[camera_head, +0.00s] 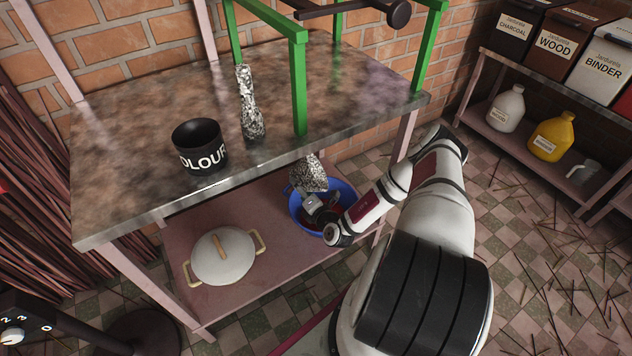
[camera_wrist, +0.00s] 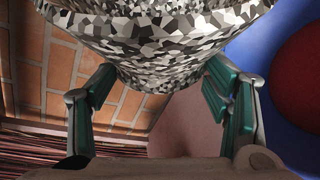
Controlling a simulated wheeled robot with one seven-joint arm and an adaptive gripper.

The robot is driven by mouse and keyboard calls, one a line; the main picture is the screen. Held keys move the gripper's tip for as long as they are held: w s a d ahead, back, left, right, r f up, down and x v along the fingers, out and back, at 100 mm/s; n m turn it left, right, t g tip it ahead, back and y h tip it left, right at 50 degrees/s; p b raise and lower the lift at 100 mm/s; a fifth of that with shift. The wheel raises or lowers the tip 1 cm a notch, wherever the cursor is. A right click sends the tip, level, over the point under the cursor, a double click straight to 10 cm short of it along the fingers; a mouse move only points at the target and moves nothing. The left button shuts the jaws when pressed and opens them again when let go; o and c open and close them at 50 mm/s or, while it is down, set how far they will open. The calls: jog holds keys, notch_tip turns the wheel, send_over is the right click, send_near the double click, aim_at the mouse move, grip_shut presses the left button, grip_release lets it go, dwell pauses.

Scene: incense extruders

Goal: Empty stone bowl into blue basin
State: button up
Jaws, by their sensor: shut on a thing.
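The stone bowl (camera_head: 308,173) is speckled black and white. My gripper (camera_head: 313,203) is shut on it, with one green-padded finger on each side of the bowl in the wrist view (camera_wrist: 160,75). The bowl looks tilted, over the back left part of the blue basin (camera_head: 345,191). The basin stands on the lower shelf, partly hidden by my gripper and the bowl. The wrist view shows blue of the basin (camera_wrist: 255,50) at the right, with something dark red (camera_wrist: 303,70) in it. The inside of the bowl is hidden.
The bowl is close under the front edge of the upper table (camera_head: 120,135). On that table stand a black cup (camera_head: 198,145), a speckled pestle-like piece (camera_head: 249,105) and a green frame (camera_head: 299,85). A white lidded pot (camera_head: 222,262) sits left of the basin.

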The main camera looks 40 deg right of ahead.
jog(key=f+n+g+h, duration=0.1)
jog(key=f+n, duration=0.1)
jog(key=f+n+g+h+p, duration=0.1)
jog(key=f+n, duration=0.1)
jog(key=f, duration=0.1)
jog(key=d+f+n+g+h+p, duration=0.1)
jog(key=f+n, duration=0.1)
jog(key=shift+s+f+n+g, duration=0.15)
jog(key=shift+s+n+g, duration=0.05)
jog(key=shift+n+g, duration=0.1)
jog(key=shift+d+r+n+g+h+p, duration=0.15)
jog(key=shift+r+n+h+p, duration=0.15)
jog(key=shift+r+p, duration=0.75)
jog(key=shift+d+r+n+g+h+p, duration=0.15)
jog(key=shift+r+n+p, duration=0.25)
jog(key=shift+r+p, duration=0.6)
